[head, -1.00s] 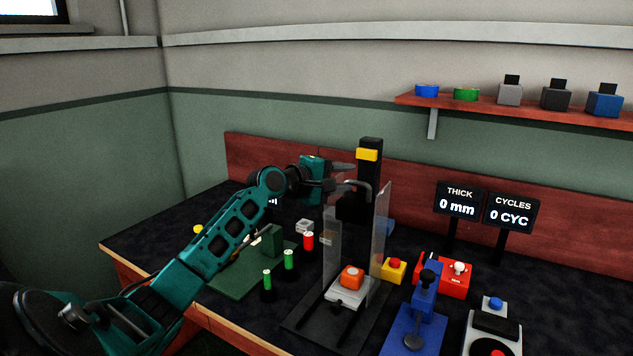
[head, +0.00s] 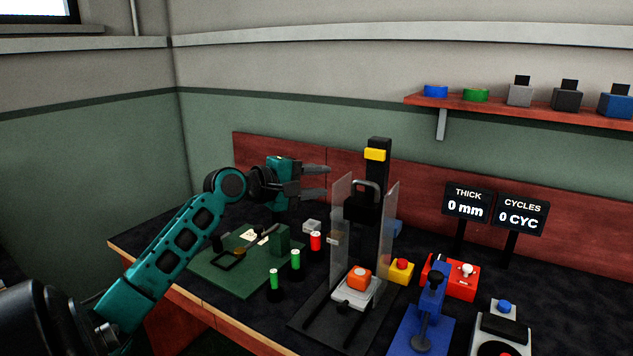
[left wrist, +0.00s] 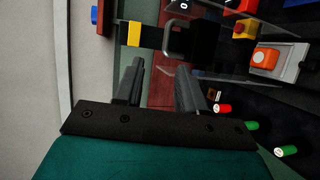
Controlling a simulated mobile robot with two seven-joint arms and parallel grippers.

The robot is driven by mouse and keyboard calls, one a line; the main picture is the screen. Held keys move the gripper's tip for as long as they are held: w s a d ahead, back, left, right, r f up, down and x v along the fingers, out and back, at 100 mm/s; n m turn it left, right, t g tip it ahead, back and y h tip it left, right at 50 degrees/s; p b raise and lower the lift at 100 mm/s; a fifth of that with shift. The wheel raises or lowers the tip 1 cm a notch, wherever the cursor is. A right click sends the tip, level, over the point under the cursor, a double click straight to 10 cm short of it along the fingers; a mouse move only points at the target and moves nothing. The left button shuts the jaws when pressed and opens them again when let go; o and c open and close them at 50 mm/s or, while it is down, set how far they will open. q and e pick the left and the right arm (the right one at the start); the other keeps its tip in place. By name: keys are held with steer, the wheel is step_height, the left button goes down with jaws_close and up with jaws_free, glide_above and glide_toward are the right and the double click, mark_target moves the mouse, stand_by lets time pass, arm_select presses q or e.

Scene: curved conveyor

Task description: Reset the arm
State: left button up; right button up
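My left arm comes in from the left in the head view. Its gripper (head: 318,180) is raised above the workbench, to the left of the black press column with the yellow block (head: 376,154). The fingers point right and are apart, with nothing between them. In the left wrist view the two fingers (left wrist: 160,88) also stand apart and empty, with the press handle (left wrist: 182,38) beyond them. My right gripper is in neither view.
Clear guard panels (head: 390,230) flank the press, with an orange block (head: 359,278) between them. A green mat (head: 225,278), green and red cylinders (head: 315,241), a yellow button box (head: 401,271), a blue hand press (head: 420,325) and two display signs (head: 468,202) share the bench. A shelf (head: 540,110) hangs behind.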

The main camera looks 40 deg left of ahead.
arm_select(q)
steer(key=s+d+f+m+g, duration=0.1)
steer(key=s+d+f+m, duration=0.2)
steer(key=f, duration=0.6)
steer(key=s+d+f+m+g+y, duration=0.1)
steer(key=s+d+f+m, duration=0.15)
steer(key=d+f, duration=0.45)
steer(key=s+d+f+m+g, duration=0.2)
steer(key=f+m, duration=0.1)
steer(key=f, duration=0.8)
steer(key=s+d+f+m, duration=0.4)
steer(key=s+d+m, duration=0.1)
steer(key=d, duration=0.4)
steer(key=s+d+f+m, duration=0.5)
steer(key=s+d+m, duration=0.1)
steer(key=s+d, duration=0.2)
steer(key=shift+d+g+h, duration=0.4)
steer(key=shift+d, duration=0.1)
steer(key=shift+c, duration=0.2)
